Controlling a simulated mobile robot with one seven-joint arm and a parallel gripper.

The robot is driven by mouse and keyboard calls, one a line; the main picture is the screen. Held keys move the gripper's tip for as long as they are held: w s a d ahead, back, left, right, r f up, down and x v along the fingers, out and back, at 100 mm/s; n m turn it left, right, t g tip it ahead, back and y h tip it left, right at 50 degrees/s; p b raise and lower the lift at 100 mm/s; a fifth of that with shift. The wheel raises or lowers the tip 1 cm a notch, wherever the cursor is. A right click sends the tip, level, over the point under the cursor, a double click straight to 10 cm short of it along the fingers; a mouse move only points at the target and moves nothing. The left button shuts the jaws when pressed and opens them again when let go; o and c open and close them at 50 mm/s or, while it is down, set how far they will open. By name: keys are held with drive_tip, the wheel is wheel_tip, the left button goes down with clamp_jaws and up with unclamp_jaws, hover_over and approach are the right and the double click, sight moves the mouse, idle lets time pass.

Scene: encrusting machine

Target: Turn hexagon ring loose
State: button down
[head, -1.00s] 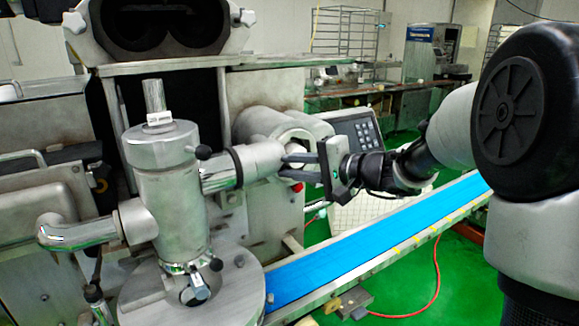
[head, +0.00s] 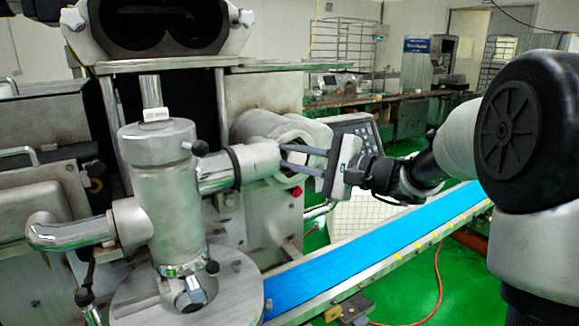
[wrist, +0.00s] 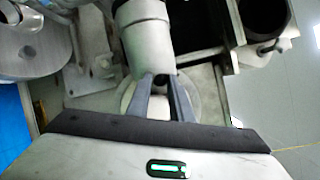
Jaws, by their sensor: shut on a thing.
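The hexagon ring (head: 291,133) is a pale metal collar where the side pipe (head: 245,165) of the upright steel cylinder meets the machine's round housing. My gripper (head: 283,156) reaches in from the right, with its two dark fingers pointing left at the joint. The fingers are shut on the ring, with a gap between them. In the wrist view, my gripper's fingertips (wrist: 160,80) lie at the end of the pipe (wrist: 146,40), and a pale round part shows behind them. The exact contact and the ring's faces are partly hidden by the fingers.
A blue conveyor belt (head: 370,250) runs below my arm from lower left to upper right. A red button (head: 297,191) is on the machine below the joint. Green floor is open at the lower right.

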drive_tip(key=shift+w+d+r+m+y, duration=0.1)
drive_tip(key=shift+d+r+m+y, duration=0.1)
drive_tip(key=shift+m, duration=0.25)
drive_tip(key=shift+w+d+r+m+y, duration=0.1)
drive_tip(key=shift+m+y, duration=0.1)
drive_tip(key=shift+m, duration=0.25)
drive_tip(key=c, duration=1.6)
unclamp_jaws()
drive_tip(key=shift+s, duration=0.1)
drive_tip(key=v, duration=1.7)
drive_tip(key=shift+s+d, duration=0.1)
drive_tip(key=shift+s, duration=0.1)
